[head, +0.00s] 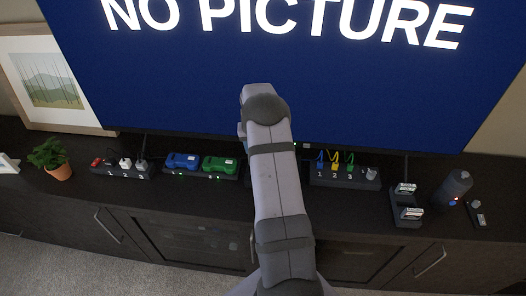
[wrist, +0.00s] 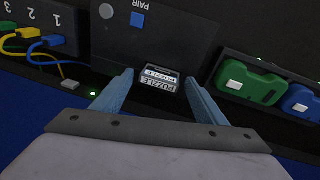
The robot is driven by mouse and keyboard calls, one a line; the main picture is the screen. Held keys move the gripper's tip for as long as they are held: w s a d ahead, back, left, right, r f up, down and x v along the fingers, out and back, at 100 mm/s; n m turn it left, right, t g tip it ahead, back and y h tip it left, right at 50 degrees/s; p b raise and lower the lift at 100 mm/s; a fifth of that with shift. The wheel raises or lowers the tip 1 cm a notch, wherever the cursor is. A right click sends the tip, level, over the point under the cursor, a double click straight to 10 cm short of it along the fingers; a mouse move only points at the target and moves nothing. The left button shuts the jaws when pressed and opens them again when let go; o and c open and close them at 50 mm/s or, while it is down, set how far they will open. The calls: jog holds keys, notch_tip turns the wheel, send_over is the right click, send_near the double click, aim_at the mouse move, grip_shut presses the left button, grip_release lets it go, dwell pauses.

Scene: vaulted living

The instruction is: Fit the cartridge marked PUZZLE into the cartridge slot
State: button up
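The PUZZLE cartridge (wrist: 158,78) shows in the wrist view as a small dark block with white labels reading PUZZLE. It is between the tips of my gripper (wrist: 159,77), with a gap seeming to show on each side. The two blue fingers are apart. A dark console (wrist: 165,42) with a PAIR button lies just beyond the cartridge. I cannot make out the cartridge slot, or whether the cartridge sits in anything. In the head view my arm hides the cartridge and most of the console.
A cable box (head: 345,178) is right of my arm; a dock with blue and green controllers (head: 220,164) is left. A cartridge stand (head: 407,205), a dark cylinder (head: 453,188) and a potted plant (head: 52,157) stand further out. The large screen (head: 350,90) rises behind.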

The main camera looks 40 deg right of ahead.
jog(key=shift+r, duration=0.1)
notch_tip(320, 180, up, 12)
jog(key=a+b, duration=0.2)
dwell(0.7)
jog(key=s+a+n, duration=0.2)
jog(key=s+a, duration=0.1)
jog(key=a, duration=0.7)
jog(key=s+a+f+n+y, duration=0.2)
jog(key=s+a+n, duration=0.3)
jog(key=s+a, duration=1.3)
jog(key=s+f, duration=0.1)
jog(key=s, duration=0.1)
jog(key=shift+s+a+f+n, duration=0.2)
jog(key=shift+s+a+n, duration=0.1)
jog(key=shift+s+a, duration=0.05)
